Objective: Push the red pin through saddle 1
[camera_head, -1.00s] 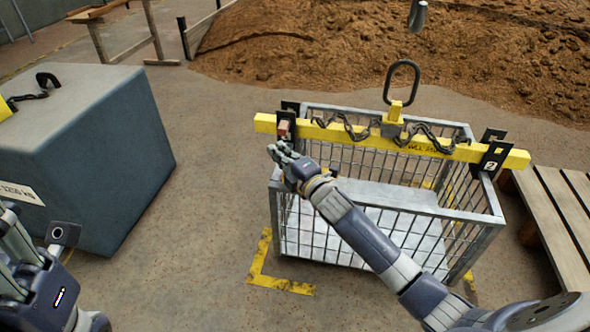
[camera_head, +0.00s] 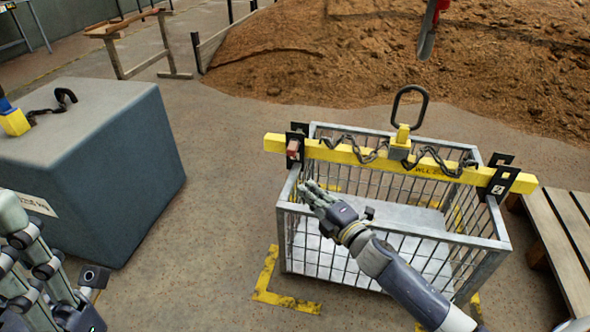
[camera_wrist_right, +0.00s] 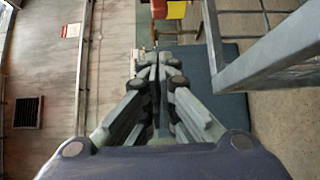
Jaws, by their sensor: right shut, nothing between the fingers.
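The yellow beam (camera_head: 440,167) lies across the top of a wire cage. Saddle 1 (camera_head: 298,130) is the black bracket at the beam's left end. The red pin (camera_head: 293,149) shows as a small reddish block at its near face; how deep it sits I cannot tell. My right gripper (camera_head: 312,190) is shut and empty, below and slightly right of the pin, apart from it. In the right wrist view its fingers (camera_wrist_right: 157,65) are together, with a red piece (camera_wrist_right: 176,10) beyond them. My left gripper (camera_head: 35,265) is at the lower left, its fingertips unclear.
The wire cage (camera_head: 478,270) stands under the beam. A second black saddle (camera_head: 500,186) is at the right end. A lifting ring (camera_head: 410,93) rises from the beam's middle. A large grey block (camera_head: 150,170) stands left, a wooden pallet (camera_head: 560,240) right. Open floor lies between block and cage.

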